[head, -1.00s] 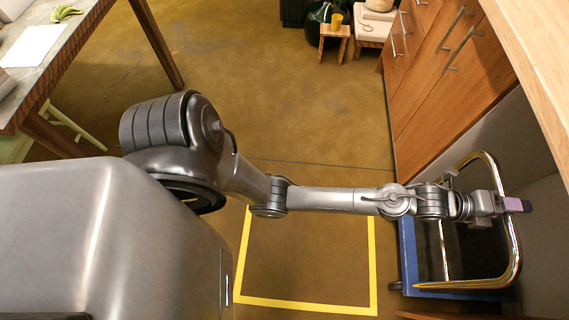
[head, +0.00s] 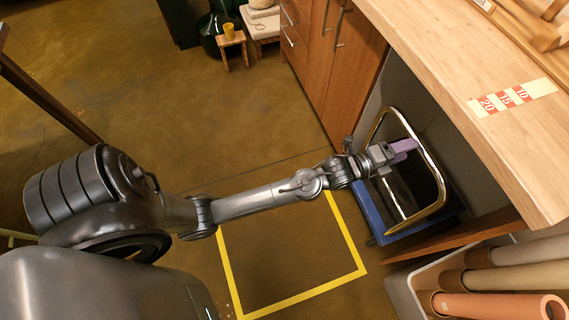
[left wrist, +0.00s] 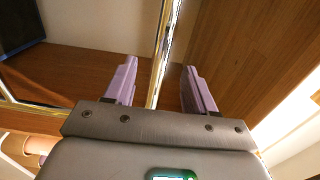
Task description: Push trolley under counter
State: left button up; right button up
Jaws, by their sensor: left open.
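The trolley has a blue base (head: 373,218), a dark deck and a shiny metal handle (head: 431,164). It stands in the recess beneath the wooden counter (head: 500,150), beside the drawer cabinet. My left gripper (head: 403,147), with purple fingers, is at the handle's upper right bar. In the left wrist view, the open fingers (left wrist: 159,88) lie either side of the upright handle bar (left wrist: 161,45). Whether they touch it cannot be told. My right gripper is not in view.
A yellow taped outline (head: 350,230) on the floor is empty, just left of the trolley. The wooden cabinet (head: 345,85) borders the recess above. A pale bin (head: 405,290) with rolled material stands at lower right. Open floor lies to the left.

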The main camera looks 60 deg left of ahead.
pick_arm(q)
jog(key=s+a+r+n+g+y+p, duration=0.1)
jog(key=s+a+r+n+g+p, duration=0.1)
jog(key=s+r+n+g+p, duration=0.55)
jog(key=s+a+r+n+g+y+p, duration=0.15)
jog(key=s+n+p, duration=0.5)
jog(key=s, duration=0.75)
jog(key=s+a+r+n+g+y+p, duration=0.1)
jog(key=s+r+n+g+p, duration=0.35)
jog(key=s+p, duration=0.55)
notch_tip(320, 180, up, 38)
jog(key=s+p, duration=0.1)
jog(key=p, duration=3.5)
notch_tip(320, 180, down, 75)
jog(key=b, duration=7.4)
jog(key=shift+s+f+b, duration=0.15)
jog(key=shift+f+b, duration=0.05)
jog(key=shift+b, duration=0.2)
